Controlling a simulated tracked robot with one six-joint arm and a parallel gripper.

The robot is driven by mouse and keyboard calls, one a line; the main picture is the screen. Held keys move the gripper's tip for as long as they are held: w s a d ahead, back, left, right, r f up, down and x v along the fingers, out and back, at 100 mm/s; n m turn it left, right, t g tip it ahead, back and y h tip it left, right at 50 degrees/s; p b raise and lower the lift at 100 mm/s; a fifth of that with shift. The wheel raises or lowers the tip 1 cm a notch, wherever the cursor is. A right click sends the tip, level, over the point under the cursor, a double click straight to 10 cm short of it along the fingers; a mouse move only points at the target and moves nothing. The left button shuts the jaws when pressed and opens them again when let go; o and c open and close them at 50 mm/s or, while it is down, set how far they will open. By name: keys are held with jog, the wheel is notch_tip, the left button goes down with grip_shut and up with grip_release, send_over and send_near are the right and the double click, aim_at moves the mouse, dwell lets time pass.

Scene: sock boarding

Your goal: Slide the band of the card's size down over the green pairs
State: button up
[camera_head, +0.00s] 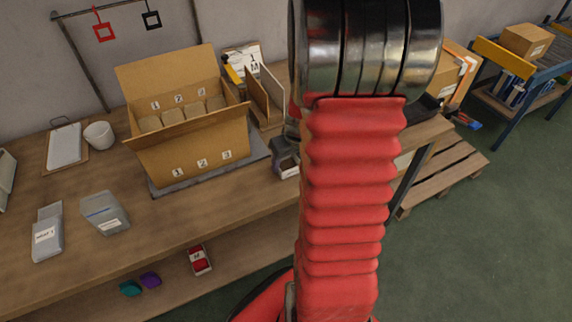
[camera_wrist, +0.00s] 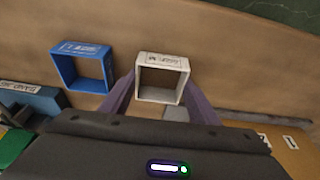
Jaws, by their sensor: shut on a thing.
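A white square band (camera_wrist: 144,76) with printed text on its top edge stands between the two purple fingers of my gripper (camera_wrist: 160,90) in the wrist view. My gripper is shut on this white band. A blue square band (camera_wrist: 64,72) with a label is to its left, apart from it. A green item (camera_wrist: 12,146) shows at the lower left edge; I cannot tell if it is a green pair. My arm hides part of the bench there.
An open cardboard box (camera_head: 190,150) with numbered compartments stands on a grey mat (camera_head: 170,190). Red (camera_head: 103,32) and black (camera_head: 152,20) square frames hang on the rack. A white bowl (camera_head: 99,135), a clipboard (camera_head: 65,146) and clear packs (camera_head: 105,212) lie on the left.

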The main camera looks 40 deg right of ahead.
jog(key=shift+r, duration=0.1)
jog(key=shift+c, duration=0.2)
notch_tip(320, 180, up, 10)
dwell(0.6)
dwell(0.4)
